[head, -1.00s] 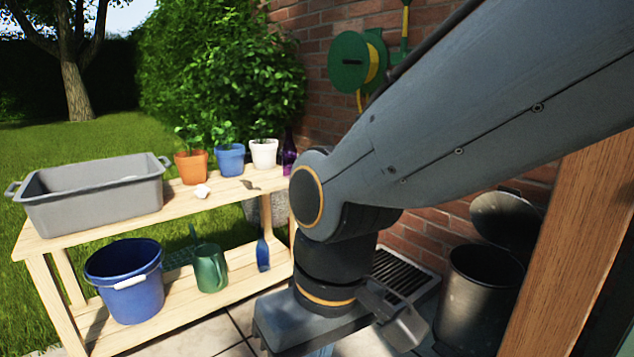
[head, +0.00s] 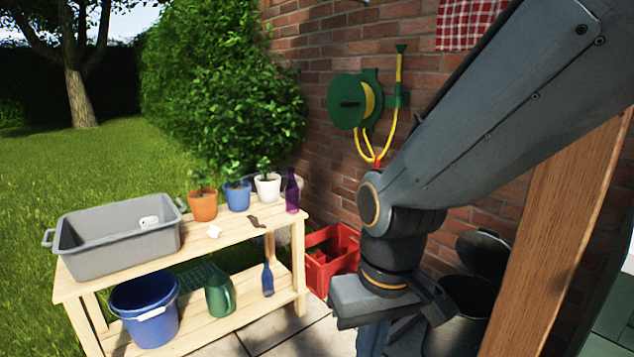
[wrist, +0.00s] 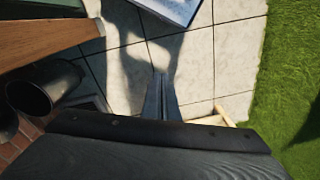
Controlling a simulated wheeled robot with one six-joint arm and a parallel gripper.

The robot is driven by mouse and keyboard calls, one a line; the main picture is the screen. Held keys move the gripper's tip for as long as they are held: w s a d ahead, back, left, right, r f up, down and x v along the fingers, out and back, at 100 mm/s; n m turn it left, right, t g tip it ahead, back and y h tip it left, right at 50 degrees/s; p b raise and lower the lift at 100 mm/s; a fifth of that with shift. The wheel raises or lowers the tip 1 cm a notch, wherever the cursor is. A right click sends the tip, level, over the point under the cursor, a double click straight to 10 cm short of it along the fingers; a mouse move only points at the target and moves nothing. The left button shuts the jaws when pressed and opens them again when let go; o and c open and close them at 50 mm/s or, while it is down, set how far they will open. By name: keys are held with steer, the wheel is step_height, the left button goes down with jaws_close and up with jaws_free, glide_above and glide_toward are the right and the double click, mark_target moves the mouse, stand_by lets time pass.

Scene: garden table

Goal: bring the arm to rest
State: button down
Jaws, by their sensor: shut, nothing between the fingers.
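My gripper (wrist: 160,92) is shut and empty, its two fingers side by side above the stone paving in the wrist view. In the head view the gripper (head: 373,341) points down at the bottom edge, and its tips are cut off. My arm comes in from the upper right and bends down to it. The gripper hangs to the right of the wooden potting table (head: 238,250), apart from it.
On the table are a grey tub (head: 118,245), several potted plants and a purple bottle (head: 292,192). A blue bucket (head: 144,312) and green can (head: 219,295) sit below. A red crate (head: 330,258), metal bin (head: 463,312) and wooden post (head: 560,230) are nearby.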

steer(key=s+d+r+m+p, duration=0.2)
steer(key=d+r+m+p, duration=0.1)
steer(key=d+r+p, duration=0.9)
steer(key=shift+s+r+h+p, duration=0.3)
steer(key=shift+r+p, duration=1.3)
steer(key=shift+p, duration=1.75)
